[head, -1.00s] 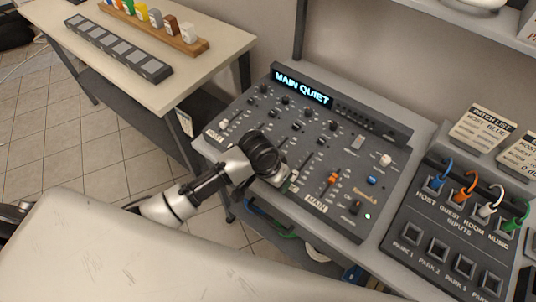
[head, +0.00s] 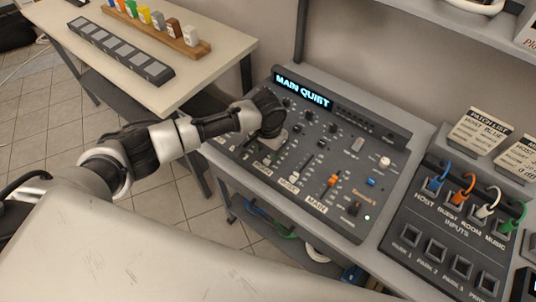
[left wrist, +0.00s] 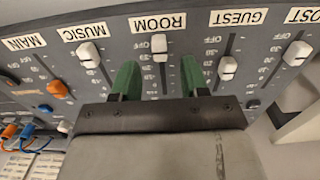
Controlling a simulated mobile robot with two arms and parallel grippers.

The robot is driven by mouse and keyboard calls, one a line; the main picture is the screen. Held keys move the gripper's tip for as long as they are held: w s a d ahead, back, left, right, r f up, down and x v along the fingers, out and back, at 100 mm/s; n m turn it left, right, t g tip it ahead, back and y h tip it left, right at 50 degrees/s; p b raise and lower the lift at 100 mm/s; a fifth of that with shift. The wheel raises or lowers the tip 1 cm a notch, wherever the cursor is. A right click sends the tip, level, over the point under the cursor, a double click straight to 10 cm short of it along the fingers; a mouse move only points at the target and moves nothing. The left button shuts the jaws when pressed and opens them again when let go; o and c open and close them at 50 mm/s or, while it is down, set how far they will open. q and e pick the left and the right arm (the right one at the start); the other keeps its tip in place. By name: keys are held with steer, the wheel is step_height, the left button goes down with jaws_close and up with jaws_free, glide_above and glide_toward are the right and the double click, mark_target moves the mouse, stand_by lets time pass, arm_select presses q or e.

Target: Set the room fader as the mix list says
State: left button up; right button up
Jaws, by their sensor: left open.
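The room fader (left wrist: 159,46) is a white cap in a slot by the ROOM label in the left wrist view, where the labels appear upside down. My left gripper (left wrist: 160,78) is open, its two green fingers on either side of the room slot. The cap sits about level with the fingertips or just beyond them; contact cannot be told. In the head view my left gripper (head: 272,137) is over the mixing console (head: 335,150) and hides part of its faders. A mix-list-like card (head: 520,158) is cut by the right edge and unreadable. My right gripper is out of view.
The guest fader (left wrist: 227,67) and music fader (left wrist: 89,52) flank the fingers. The orange main fader (left wrist: 58,90) is further left. The console display (head: 302,90) reads MAIN QUIET. A patch panel (head: 455,225) with coloured cables stands right of the console.

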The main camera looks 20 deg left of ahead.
mark_target(268, 158)
arm_select(q)
steer(key=shift+f, duration=2)
jaws_close()
steer(key=shift+w, duration=0.1)
